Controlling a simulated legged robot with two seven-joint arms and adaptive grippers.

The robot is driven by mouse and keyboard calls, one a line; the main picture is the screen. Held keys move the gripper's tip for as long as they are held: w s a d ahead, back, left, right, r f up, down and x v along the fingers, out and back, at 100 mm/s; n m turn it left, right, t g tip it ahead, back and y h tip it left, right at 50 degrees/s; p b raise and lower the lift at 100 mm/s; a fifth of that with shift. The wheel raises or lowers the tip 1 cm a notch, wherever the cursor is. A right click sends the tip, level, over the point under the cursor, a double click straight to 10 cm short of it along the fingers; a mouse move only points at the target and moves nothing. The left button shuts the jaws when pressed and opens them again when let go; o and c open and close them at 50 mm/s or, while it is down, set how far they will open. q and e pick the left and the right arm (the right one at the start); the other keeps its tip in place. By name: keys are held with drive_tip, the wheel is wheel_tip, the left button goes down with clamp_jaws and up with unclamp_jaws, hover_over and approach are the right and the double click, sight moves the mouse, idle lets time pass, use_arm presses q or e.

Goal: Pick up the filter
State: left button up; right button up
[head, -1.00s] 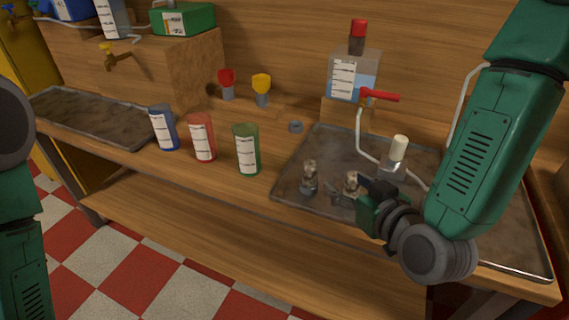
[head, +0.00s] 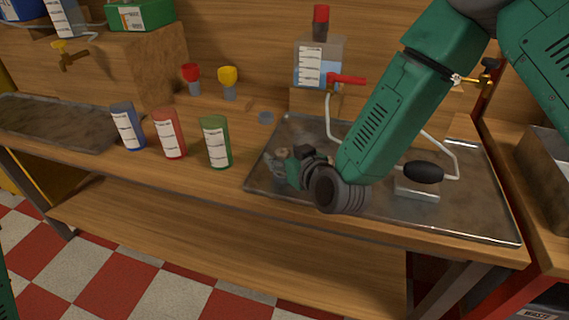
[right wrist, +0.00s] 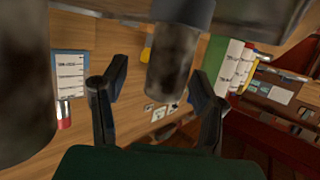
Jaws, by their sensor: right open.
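Small brownish, mottled cylinders stand on the metal tray (head: 470,217). One of them (head: 273,161) shows in part beside my right gripper (head: 291,166) in the head view. In the right wrist view a dark mottled cylinder (right wrist: 176,58) stands between the two spread fingers of the right gripper (right wrist: 158,82), with gaps at both sides. I take it for the filter, but cannot be sure. A second, larger-looking mottled cylinder (right wrist: 22,80) is at the left edge there. My left gripper is not in view.
Blue (head: 127,127), red (head: 169,134) and green (head: 216,143) labelled cylinders stand left of the tray. A bottle with a red tap (head: 318,65) is behind it. A grey block (head: 418,190) with a black knob is right of my arm. The bench front (head: 165,178) is clear.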

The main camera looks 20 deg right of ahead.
drive_tip(key=shift+a+r, duration=0.1)
drive_tip(key=shift+a, duration=0.4)
drive_tip(key=c, duration=1.2)
drive_tip(key=shift+d, duration=0.4)
clamp_jaws()
